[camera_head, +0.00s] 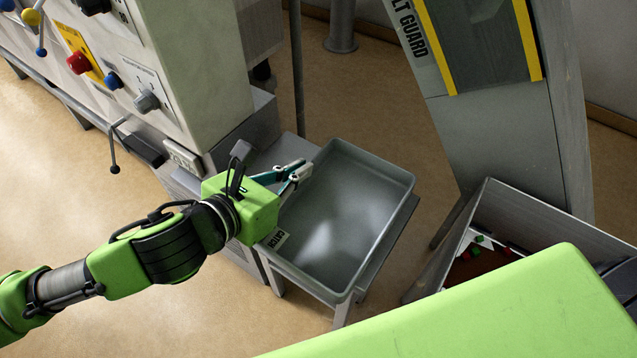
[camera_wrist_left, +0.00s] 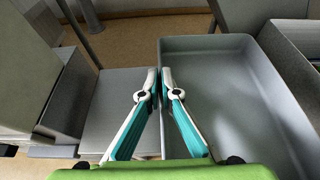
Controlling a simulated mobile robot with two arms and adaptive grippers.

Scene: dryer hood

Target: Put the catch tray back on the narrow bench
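The catch tray (camera_head: 345,215) is a grey, empty, open rectangular tray with a label on its near left side. It is over the narrow bench (camera_head: 342,312), whose legs and right edge show below it; I cannot tell whether it rests fully on the top. My left gripper (camera_head: 302,172) is at the tray's left wall. In the left wrist view its fingers (camera_wrist_left: 160,82) are close together on either side of the wall of the tray (camera_wrist_left: 235,95), shut on it. Bare bench top (camera_wrist_left: 115,105) shows left of the tray. My right gripper is out of view.
A machine panel with knobs (camera_head: 145,100) stands at the left. A grey bin (camera_head: 545,215) with small red and green pieces is at the right, below a sloping guard (camera_head: 505,130). Open floor (camera_head: 390,110) lies behind the bench.

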